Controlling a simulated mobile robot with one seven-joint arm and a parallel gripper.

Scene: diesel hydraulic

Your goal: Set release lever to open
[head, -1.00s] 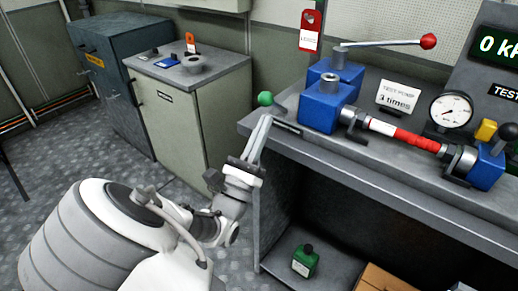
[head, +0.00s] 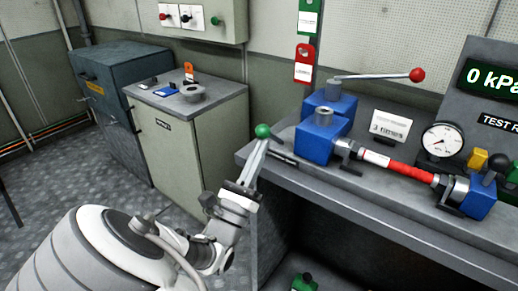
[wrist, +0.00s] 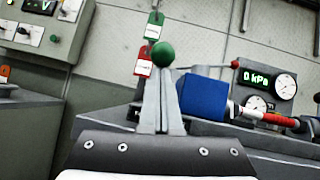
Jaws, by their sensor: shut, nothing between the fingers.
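A green ball knob (head: 262,130), which looks like the end of the release lever, stands at the left front corner of the steel bench (head: 360,212). A short dark rod seems to run from it toward the blue pump block (head: 322,140). My gripper (head: 259,146) is shut and empty. Its fingertips point up just below the knob. In the wrist view the green knob (wrist: 162,54) sits right above the fingertips (wrist: 161,75). I cannot tell whether they touch. The lever's marking is too small to read.
A pump handle with a red knob (head: 417,75) extends above the bench. A red hose (head: 405,167), a gauge (head: 442,140) and a sign (head: 390,128) are to the right. A low cabinet (head: 190,140) stands at left. A green bottle (head: 304,283) is below the bench.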

